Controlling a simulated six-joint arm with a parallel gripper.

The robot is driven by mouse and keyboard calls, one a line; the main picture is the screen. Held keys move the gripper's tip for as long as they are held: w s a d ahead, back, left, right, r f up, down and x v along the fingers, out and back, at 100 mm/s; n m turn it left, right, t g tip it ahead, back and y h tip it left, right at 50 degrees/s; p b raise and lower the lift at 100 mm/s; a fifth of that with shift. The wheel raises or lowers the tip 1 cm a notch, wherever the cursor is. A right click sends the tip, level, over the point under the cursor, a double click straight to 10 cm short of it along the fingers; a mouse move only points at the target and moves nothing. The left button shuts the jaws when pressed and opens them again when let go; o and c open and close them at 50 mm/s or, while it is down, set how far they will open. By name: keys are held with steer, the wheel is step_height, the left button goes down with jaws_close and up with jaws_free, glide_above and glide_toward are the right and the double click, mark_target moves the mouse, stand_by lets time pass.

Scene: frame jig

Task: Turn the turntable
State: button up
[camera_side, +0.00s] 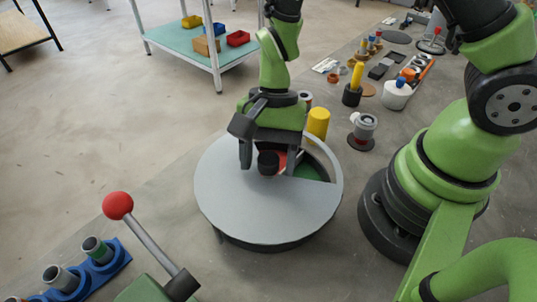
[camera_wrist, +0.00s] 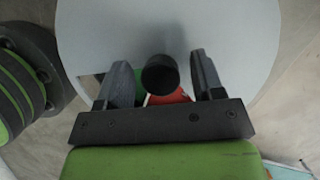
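The turntable (camera_side: 245,205) is a round grey disc on a dark base, with an opening at its far right through which red and green areas show. A black knob (camera_side: 268,163) stands up on the disc beside the opening; it also shows in the wrist view (camera_wrist: 160,75). My gripper (camera_side: 270,160) points down over the knob. In the wrist view my gripper (camera_wrist: 162,80) is open, with one finger on each side of the knob and a gap on both sides. The far finger is partly hidden in the side view.
A yellow cylinder (camera_side: 318,123) stands close behind the turntable, and a grey flanged part (camera_side: 364,130) is to its right. A lever with a red ball (camera_side: 118,205) is at the front left, near a blue holder (camera_side: 85,272). A shelf with bins (camera_side: 205,55) stands at the back.

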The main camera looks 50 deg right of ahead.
jaws_close()
steer(key=n+g, duration=0.1)
steer(key=n, duration=0.2)
steer(key=n+h, duration=0.1)
steer(key=n, duration=0.1)
steer(key=shift+n+g+h, duration=0.3)
steer(key=shift+n+g, duration=0.1)
steer(key=n+h, duration=0.1)
steer(key=n, duration=0.2)
steer(key=n+h, duration=0.1)
steer(key=n, duration=0.1)
steer(key=shift+n+g, duration=0.3)
steer(key=shift+n, duration=0.1)
steer(key=shift+o, duration=0.6)
jaws_free()
